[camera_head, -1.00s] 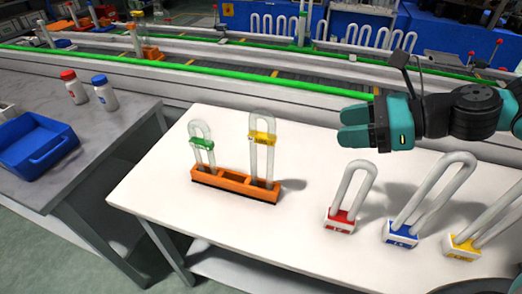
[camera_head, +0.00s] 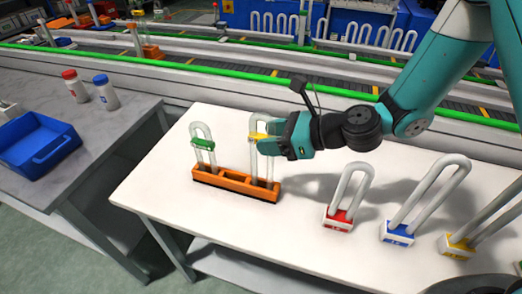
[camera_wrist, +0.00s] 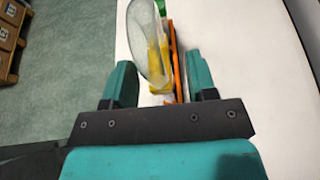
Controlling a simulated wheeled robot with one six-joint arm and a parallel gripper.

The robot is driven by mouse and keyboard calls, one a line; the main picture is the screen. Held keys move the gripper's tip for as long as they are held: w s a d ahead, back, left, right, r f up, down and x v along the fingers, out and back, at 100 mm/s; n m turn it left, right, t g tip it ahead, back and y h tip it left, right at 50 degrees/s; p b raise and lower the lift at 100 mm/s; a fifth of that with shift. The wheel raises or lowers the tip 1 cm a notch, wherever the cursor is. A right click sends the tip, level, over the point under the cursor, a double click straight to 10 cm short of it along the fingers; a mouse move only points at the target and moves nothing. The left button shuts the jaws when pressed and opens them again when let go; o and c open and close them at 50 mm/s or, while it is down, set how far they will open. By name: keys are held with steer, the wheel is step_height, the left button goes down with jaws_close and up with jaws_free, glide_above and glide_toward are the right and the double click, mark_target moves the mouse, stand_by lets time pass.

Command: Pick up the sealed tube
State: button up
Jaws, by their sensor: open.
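An orange rack (camera_head: 232,182) on the white table holds two clear U-shaped tubes, bend upward. The left tube (camera_head: 200,130) has a green clip. The taller right tube (camera_head: 255,120) has a yellow clip (camera_head: 257,136). My gripper (camera_head: 268,138) is at the height of the yellow clip, just right of that tube and partly covering it. In the wrist view my gripper (camera_wrist: 163,78) is open, with the clear tube (camera_wrist: 147,40) and its yellow clip (camera_wrist: 157,68) ahead, between the finger lines. I cannot tell whether the fingers touch it.
Red (camera_head: 338,218), blue (camera_head: 397,231) and yellow (camera_head: 457,246) based white U-shaped tubes stand right on the table. A grey side table (camera_head: 125,122) at left holds a blue bin (camera_head: 35,143) and two bottles. A conveyor (camera_head: 200,75) runs behind.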

steer(key=shift+w+a+f, duration=0.2)
steer(key=shift+a+f, duration=0.05)
steer(key=shift+a, duration=0.35)
jaws_close()
